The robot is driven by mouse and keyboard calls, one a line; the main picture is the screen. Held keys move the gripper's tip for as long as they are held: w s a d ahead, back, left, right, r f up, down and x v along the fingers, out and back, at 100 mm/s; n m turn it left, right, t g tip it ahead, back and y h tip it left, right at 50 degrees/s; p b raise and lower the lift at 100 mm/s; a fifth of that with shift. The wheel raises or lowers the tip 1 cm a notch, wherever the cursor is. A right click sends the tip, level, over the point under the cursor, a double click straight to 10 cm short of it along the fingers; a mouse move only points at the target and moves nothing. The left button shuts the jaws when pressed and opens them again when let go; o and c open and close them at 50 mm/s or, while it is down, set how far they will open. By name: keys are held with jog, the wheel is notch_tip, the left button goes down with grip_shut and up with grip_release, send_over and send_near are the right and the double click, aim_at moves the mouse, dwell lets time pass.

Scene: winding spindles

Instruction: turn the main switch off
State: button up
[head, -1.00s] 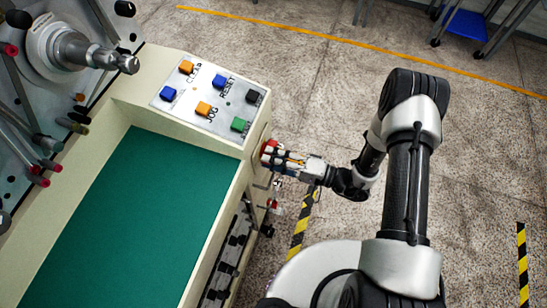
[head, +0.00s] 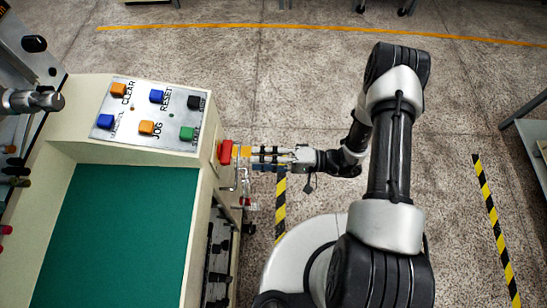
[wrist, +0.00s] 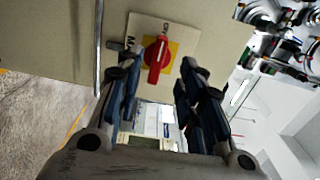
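The main switch (head: 226,152) is a red rotary knob on a yellow plate, on the right side face of the cream machine cabinet. In the wrist view the red knob (wrist: 156,55) shows face on, its long handle in line with the gap between the fingers. My gripper (head: 257,157) is at the cabinet's side, pointing left at the switch. In the wrist view my gripper (wrist: 160,75) is open, one finger on each side of the knob. Whether the fingertips touch the knob, I cannot tell.
The control panel (head: 148,118) with several coloured buttons lies on the cabinet top, beside a green work surface (head: 120,235). A metal rod (wrist: 98,45) runs left of the switch in the wrist view. Open floor (head: 300,75) lies behind my arm.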

jog(key=shift+s+d, duration=0.15)
jog(key=shift+d, duration=1.65)
jog(key=s+d+r+n+g+h, duration=0.1)
jog(key=s+r+n+g+h, duration=0.2)
jog(key=r, duration=0.5)
jog(key=s+d+r+n+g+h, duration=0.1)
jog(key=s+r+g+h, duration=0.15)
jog(key=r+h, duration=0.45)
jog(key=s+d+r+m+t+h, duration=0.1)
jog(key=s+d+r+t+h, duration=0.2)
jog(key=r, duration=0.5)
jog(key=s+d+r+m+t+h, duration=0.2)
jog(key=s+d+r+t+h, duration=0.1)
jog(key=d+r+t+h, duration=0.2)
jog(key=shift+s+d+r, duration=0.15)
jog(key=shift+d+r, duration=0.9)
jog(key=shift+r, duration=0.55)
jog(key=shift+t, duration=0.25)
